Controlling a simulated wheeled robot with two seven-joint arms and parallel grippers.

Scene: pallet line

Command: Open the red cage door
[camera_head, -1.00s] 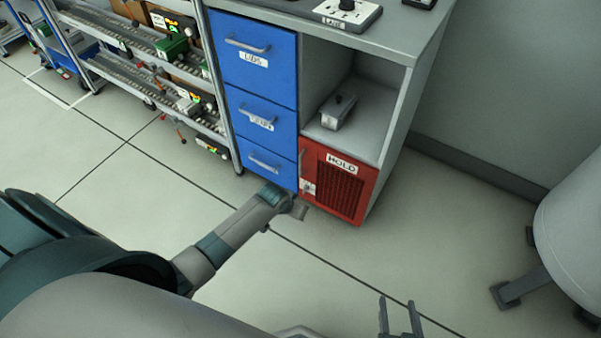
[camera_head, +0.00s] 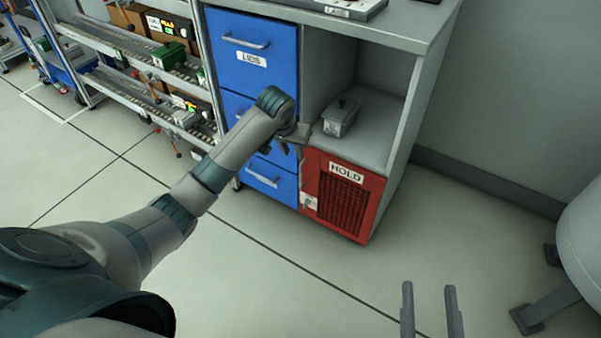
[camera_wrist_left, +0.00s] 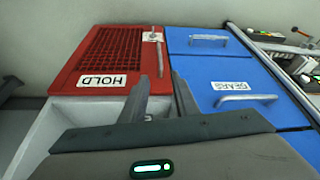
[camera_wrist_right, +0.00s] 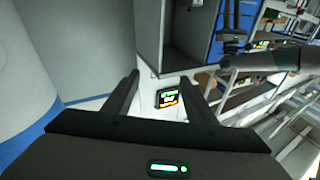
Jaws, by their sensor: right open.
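The red cage door (camera_head: 343,196), with a mesh panel and a HOLD label, sits flush in the lower right of the cabinet and looks shut. A pale latch plate (camera_head: 309,203) is at its left edge. In the left wrist view the door (camera_wrist_left: 107,55) is upside down, with a metal handle (camera_wrist_left: 153,37) at its edge. My left gripper (camera_head: 291,142) is near the door's upper left corner, by the blue drawers. Its fingers (camera_wrist_left: 159,76) are apart with nothing between them, short of the handle. My right gripper (camera_head: 429,290) is open and empty, low at the right.
Blue drawers (camera_head: 259,62) stand left of the door. A grey lidded box (camera_head: 341,117) rests on the open shelf above it. A rack (camera_head: 130,92) with parts is at the left. A large pale rounded object (camera_head: 583,235) stands at the right. The floor before the door is clear.

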